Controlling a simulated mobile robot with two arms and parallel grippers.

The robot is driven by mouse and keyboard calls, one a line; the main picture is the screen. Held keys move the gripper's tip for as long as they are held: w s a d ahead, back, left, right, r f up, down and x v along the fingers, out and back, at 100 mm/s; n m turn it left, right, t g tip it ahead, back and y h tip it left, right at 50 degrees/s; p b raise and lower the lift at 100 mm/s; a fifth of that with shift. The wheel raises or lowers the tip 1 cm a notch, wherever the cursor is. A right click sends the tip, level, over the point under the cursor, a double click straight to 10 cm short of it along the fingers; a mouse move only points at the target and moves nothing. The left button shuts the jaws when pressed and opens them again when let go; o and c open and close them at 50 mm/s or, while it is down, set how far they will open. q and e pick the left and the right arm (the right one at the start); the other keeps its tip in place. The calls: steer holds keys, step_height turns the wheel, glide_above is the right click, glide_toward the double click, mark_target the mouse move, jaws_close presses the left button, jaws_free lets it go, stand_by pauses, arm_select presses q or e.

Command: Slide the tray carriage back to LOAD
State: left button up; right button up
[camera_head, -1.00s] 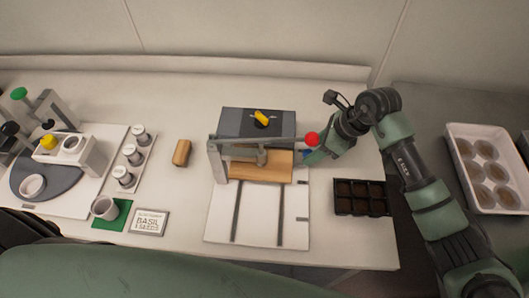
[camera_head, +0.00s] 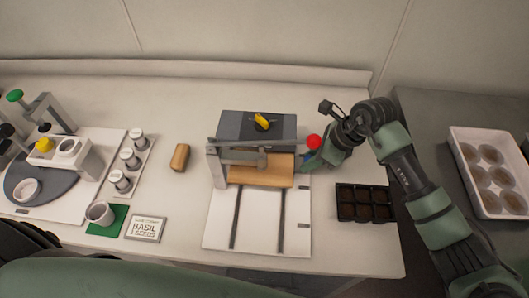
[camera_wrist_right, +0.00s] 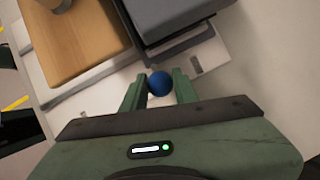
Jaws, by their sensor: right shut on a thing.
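The tray carriage, a tan wooden slab (camera_head: 262,175), sits under a grey frame on a white base (camera_head: 270,232) with dark rails. It also shows in the right wrist view (camera_wrist_right: 72,45). A blue ball knob (camera_wrist_right: 159,84) is between the fingertips of my right gripper (camera_wrist_right: 160,88), which is shut on it beside the carriage's right side. In the head view the right gripper (camera_head: 309,164) is just below a red ball (camera_head: 314,142) at the end of the frame's bar, and the blue knob is hidden. I cannot read a LOAD mark. My left gripper is not in view.
A dark grey box with a yellow handle (camera_head: 262,122) stands behind the frame. A black seedling tray (camera_head: 365,203) is at the right bench edge. A wooden block (camera_head: 180,157), sign (camera_head: 145,228) and cup (camera_head: 100,213) are left. A white tray (camera_head: 458,150) stands on the right bench.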

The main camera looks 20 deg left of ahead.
steer(key=shift+s+d+p, duration=0.2)
steer(key=shift+s+p, duration=0.1)
steer(key=shift+s, duration=0.55)
steer(key=shift+s+d+p, duration=0.15)
steer(key=shift+s+p, duration=0.1)
steer(key=shift+s, duration=0.55)
steer(key=shift+s+d+p, duration=0.2)
steer(key=shift+s+p, duration=0.1)
steer(key=shift+s, duration=0.55)
steer(key=shift+s+d+p, duration=0.25)
steer(key=shift+s+p, duration=0.05)
steer(key=shift+s, duration=1)
steer(key=shift+s+d+p, duration=0.25)
steer(key=shift+s+p, duration=0.05)
steer(key=shift+s, duration=1)
steer(key=shift+s+d+p, duration=0.1)
steer(key=shift+s+d, duration=0.1)
steer(key=shift+s, duration=0.75)
steer(key=shift+s+d+p, duration=0.15)
steer(key=shift+s+d, duration=0.05)
steer(key=shift+s, duration=0.8)
steer(key=shift+s+d+p, duration=0.1)
steer(key=shift+s+d, duration=0.1)
steer(key=shift+s, duration=0.75)
steer(key=shift+s+d, duration=0.25)
steer(key=shift+s, duration=1)
steer(key=shift+s+d, duration=0.2)
steer(key=shift+s, duration=1.05)
steer(key=o, duration=0.9)
steer(key=shift+w, duration=0.15)
